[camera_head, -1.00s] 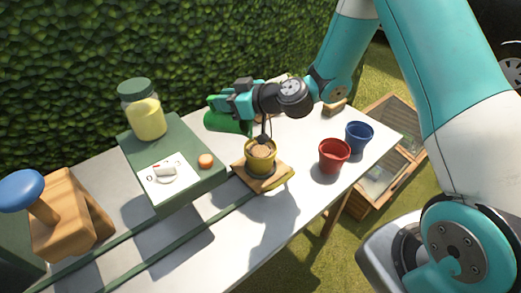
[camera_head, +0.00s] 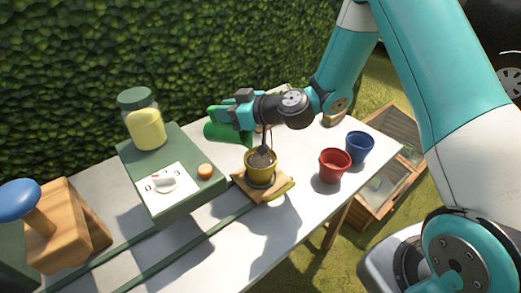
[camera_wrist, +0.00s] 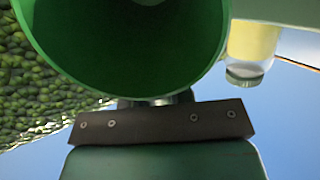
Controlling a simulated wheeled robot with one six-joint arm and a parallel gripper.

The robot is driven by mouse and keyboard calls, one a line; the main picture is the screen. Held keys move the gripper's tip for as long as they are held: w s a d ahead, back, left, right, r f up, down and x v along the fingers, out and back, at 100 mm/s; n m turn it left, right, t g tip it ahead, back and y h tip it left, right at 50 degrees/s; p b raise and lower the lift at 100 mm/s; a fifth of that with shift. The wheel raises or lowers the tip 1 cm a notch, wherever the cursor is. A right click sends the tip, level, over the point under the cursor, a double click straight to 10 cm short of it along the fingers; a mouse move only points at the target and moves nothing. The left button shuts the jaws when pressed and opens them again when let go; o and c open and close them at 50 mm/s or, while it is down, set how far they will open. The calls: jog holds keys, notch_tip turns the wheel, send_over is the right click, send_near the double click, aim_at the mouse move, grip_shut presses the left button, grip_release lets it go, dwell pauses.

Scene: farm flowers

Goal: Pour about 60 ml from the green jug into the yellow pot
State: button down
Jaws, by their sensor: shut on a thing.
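The green jug (camera_head: 222,131) is in my gripper (camera_head: 232,112), above the table and behind and left of the yellow pot. It looks tilted in the head view, and my gripper partly hides it. In the wrist view the jug (camera_wrist: 130,45) fills the top, showing its dark green inside; I cannot make out any liquid. The yellow pot (camera_head: 262,176) stands upright on a wooden board (camera_head: 243,184), holding dark brown soil and a thin stem. My wrist hangs just above the stem. I see no stream of water.
A green box (camera_head: 150,204) left of the pot carries a yellow jar (camera_head: 146,128), a white card (camera_head: 168,184) and a small orange thing (camera_head: 205,171). A red pot (camera_head: 333,165) and a blue pot (camera_head: 359,148) stand right. A wooden block with a blue knob (camera_head: 18,200) is far left.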

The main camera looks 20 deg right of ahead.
aim_at(212, 118)
jog(key=shift+w+a+r+p, duration=0.2)
jog(key=shift+r+p, duration=0.15)
jog(key=shift+p, duration=0.2)
jog(key=shift+w+a+r+p, duration=0.2)
jog(key=shift+r+p, duration=0.15)
jog(key=shift+p, duration=0.2)
jog(key=w+a+f+g+h+p, duration=0.1)
jog(key=p, duration=0.4)
jog(key=shift+a+f+g+h, duration=0.1)
jog(key=shift+a+g+h, duration=0.05)
jog(key=shift+g+h, duration=0.25)
jog(key=f, duration=0.2)
jog(key=shift+w+a+f+g+h, duration=0.15)
jog(key=shift+w+f+g+h, duration=0.2)
jog(key=shift+g+h, duration=0.05)
jog(key=shift+w+a+f+g+h+p, duration=0.3)
jog(key=shift+a+f+g+h+p, duration=0.15)
jog(key=shift+p, duration=0.5)
jog(key=w+a+f+g+h+b, duration=0.1)
jog(key=w+a+g+h, duration=0.4)
jog(key=g+h, duration=0.2)
jog(key=shift+w+a+f+b, duration=0.3)
jog(key=shift+w+b, duration=0.1)
dwell(0.5)
